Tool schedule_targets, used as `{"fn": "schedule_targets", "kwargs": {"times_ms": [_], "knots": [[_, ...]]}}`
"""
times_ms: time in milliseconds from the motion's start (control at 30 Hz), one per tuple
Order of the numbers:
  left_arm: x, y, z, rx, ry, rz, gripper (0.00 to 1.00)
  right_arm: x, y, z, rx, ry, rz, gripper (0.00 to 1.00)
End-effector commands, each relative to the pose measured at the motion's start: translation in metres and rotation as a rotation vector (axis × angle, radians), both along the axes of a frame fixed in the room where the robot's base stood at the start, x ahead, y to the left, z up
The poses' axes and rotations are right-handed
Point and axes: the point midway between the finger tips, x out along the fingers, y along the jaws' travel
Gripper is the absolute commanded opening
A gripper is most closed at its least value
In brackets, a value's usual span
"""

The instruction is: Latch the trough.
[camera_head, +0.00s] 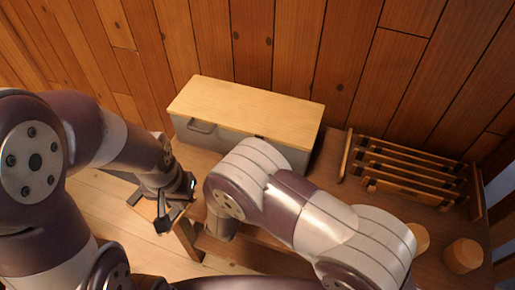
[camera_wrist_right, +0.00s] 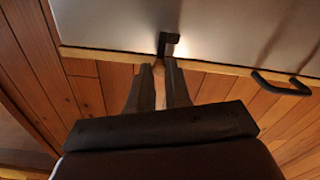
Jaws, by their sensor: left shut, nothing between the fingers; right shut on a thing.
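The trough (camera_head: 285,152) is a grey box with a pale wooden lid (camera_head: 245,103) lying flat on top. A dark handle (camera_head: 202,127) is on its front left; it also shows in the right wrist view (camera_wrist_right: 282,84). A dark latch (camera_wrist_right: 169,42) sits at the edge of the grey front. My right gripper (camera_wrist_right: 163,66) is shut on the latch, with the fingertips right at it; in the head view my right arm hides this gripper. My left gripper (camera_head: 176,207) is shut and empty, in front of the trough's left end and apart from it.
A wooden rack with several slats (camera_head: 410,175) stands right of the trough. Wooden spools (camera_head: 463,256) stand at the front right, one partly behind my right arm. A plank wall (camera_head: 290,45) rises behind. Brown table (camera_head: 325,172) shows between trough and rack.

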Motion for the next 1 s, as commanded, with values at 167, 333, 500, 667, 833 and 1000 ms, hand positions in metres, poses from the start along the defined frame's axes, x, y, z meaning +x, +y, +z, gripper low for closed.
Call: {"fn": "schedule_targets", "kwargs": {"times_ms": [167,333,500,667,833,1000], "knots": [[0.0,0.0,0.0021,0.0,0.0,0.0,0.0,0.0002,0.0009,0.0003,-0.016,0.006,0.001,0.0],[0.0,0.0,0.0019,0.0,0.0,0.0,0.0,0.0002,0.0011,0.0001,-0.019,0.006,0.001,0.0],[0.0,0.0,0.0019,0.0,0.0,0.0,0.0,0.0002,0.0011,0.0001,-0.018,0.006,0.001,0.0],[0.0,0.0,0.0019,0.0,0.0,0.0,0.0,0.0002,0.001,0.0001,-0.018,0.006,0.001,0.44],[0.0,0.0,0.0019,0.0,0.0,0.0,0.0,0.0003,0.0008,0.0001,-0.017,0.006,0.001,0.44],[0.0,0.0,0.0023,0.0,0.0,0.0,0.0,0.0024,-0.0003,0.0003,-0.017,0.006,0.0,0.44]]}}
